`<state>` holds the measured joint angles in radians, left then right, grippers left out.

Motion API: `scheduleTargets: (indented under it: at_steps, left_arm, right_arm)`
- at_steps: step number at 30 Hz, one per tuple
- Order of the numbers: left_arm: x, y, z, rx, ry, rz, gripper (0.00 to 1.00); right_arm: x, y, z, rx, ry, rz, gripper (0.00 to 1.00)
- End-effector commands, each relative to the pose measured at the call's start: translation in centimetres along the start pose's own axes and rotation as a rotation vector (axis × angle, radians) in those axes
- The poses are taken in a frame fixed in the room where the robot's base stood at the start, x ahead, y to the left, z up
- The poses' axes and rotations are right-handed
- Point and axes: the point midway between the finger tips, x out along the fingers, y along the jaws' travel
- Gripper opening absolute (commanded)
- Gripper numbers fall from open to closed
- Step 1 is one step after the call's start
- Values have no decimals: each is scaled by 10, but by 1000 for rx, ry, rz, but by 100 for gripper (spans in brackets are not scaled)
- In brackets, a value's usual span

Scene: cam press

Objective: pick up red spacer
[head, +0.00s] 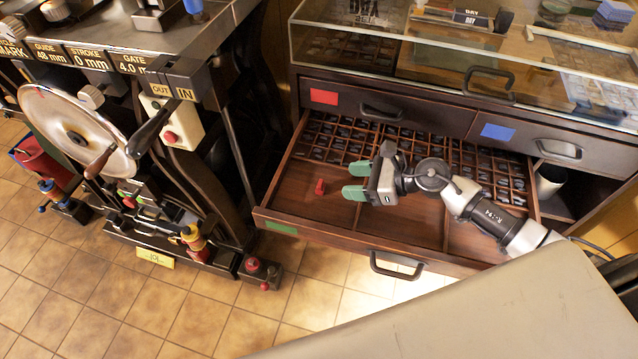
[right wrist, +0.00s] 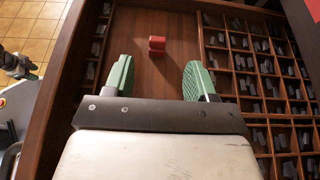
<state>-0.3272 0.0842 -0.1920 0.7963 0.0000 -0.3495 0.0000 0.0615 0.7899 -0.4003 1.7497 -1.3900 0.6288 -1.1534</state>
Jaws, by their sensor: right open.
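The red spacer (head: 320,187) is a small red piece on the bare wooden floor of the open drawer's left front compartment. In the right wrist view the red spacer (right wrist: 157,43) lies beyond the fingertips, roughly between their lines. My right gripper (head: 352,181) is over the drawer, to the right of the spacer in the head view, with its green fingers pointing at it. The fingers are apart and nothing is between them; the right gripper also shows in the right wrist view (right wrist: 157,78). My left gripper is not in view.
The open drawer (head: 335,237) has small compartments of dark type pieces at the back and dividers (head: 447,222). A glass-topped cabinet (head: 440,75) stands above it. A press with a large disc (head: 75,130) stands at left. Tiled floor (head: 190,310) is clear in front.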

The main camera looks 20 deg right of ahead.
Motion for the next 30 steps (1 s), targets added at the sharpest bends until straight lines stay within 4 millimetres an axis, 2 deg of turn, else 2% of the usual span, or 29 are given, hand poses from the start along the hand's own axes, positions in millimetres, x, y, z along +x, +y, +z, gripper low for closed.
scheduleTargets:
  at_steps: [3,11,19,28,29,30]
  left_arm:
    - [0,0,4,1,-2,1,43]
    - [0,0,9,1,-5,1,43]
    - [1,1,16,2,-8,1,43]
    - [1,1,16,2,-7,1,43]
    - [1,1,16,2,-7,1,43]
    - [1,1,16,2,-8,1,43]
  right_arm:
    - [20,0,3,3,-7,-1,56]
    - [42,1,1,6,-6,-1,56]
    - [81,2,-2,7,-8,-1,56]
    - [87,2,-3,6,-5,-1,56]
    - [86,2,-3,6,-5,-1,55]
    - [86,2,-3,6,-5,-1,49]
